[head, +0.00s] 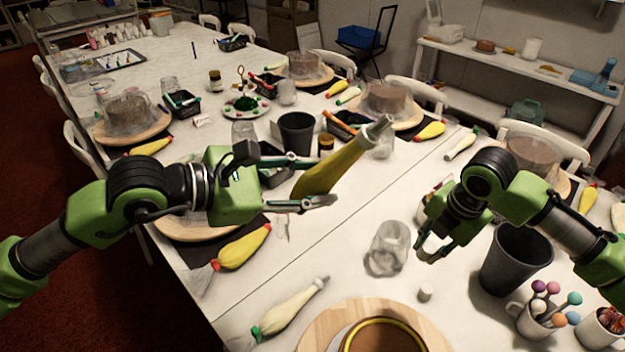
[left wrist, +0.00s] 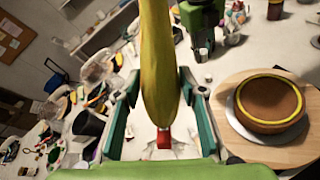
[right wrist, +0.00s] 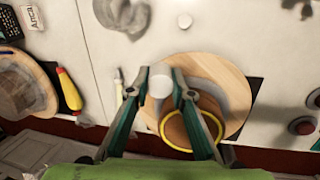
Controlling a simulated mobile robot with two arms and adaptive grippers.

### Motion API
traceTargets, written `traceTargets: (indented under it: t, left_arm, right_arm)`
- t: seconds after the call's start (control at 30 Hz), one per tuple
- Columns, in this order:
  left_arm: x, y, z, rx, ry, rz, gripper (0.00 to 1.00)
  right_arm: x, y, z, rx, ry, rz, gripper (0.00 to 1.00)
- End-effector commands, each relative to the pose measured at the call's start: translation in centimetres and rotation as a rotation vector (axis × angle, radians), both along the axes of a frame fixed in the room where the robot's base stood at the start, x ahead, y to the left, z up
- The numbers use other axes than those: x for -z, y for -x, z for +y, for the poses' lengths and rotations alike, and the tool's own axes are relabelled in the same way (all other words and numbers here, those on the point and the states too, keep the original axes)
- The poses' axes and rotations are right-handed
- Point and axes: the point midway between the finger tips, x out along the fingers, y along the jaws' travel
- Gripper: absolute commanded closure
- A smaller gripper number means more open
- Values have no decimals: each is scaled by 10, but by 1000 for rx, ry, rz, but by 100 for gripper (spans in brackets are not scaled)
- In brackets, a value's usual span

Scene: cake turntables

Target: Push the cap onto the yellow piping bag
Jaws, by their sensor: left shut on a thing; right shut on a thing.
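My left gripper (head: 315,182) is shut on the yellow piping bag (head: 335,165) around its body. The bag is tilted, its grey-white nozzle (head: 378,127) pointing up and to the right, away from the gripper. In the left wrist view the bag (left wrist: 158,60) runs between the fingers, with a red end near the palm; its nozzle is out of that view. My right gripper (head: 434,243) points down to the right of and below the nozzle. In the right wrist view its fingertips are shut on a white round cap (right wrist: 160,82). Cap and nozzle are well apart.
A small white cylinder (head: 425,292) stands on the table below the right gripper. A clear glass jar (head: 388,248), a black bin (head: 515,258) and a wooden board (head: 318,328) with a cake are near. Another pale piping bag (head: 290,307) lies in front.

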Motion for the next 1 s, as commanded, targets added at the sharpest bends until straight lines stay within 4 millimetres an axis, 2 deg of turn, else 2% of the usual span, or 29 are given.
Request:
traceTargets:
  t: [0.1, 1.0]
  left_arm:
    - [-1, 0, 0, 0, 1, -2, 73]
    - [-1, 0, 0, 0, 1, -2, 73]
  right_arm:
    - [-30, 4, 5, -110, -1, -43, 94]
    - [-249, 40, 51, -963, -15, -331, 94]
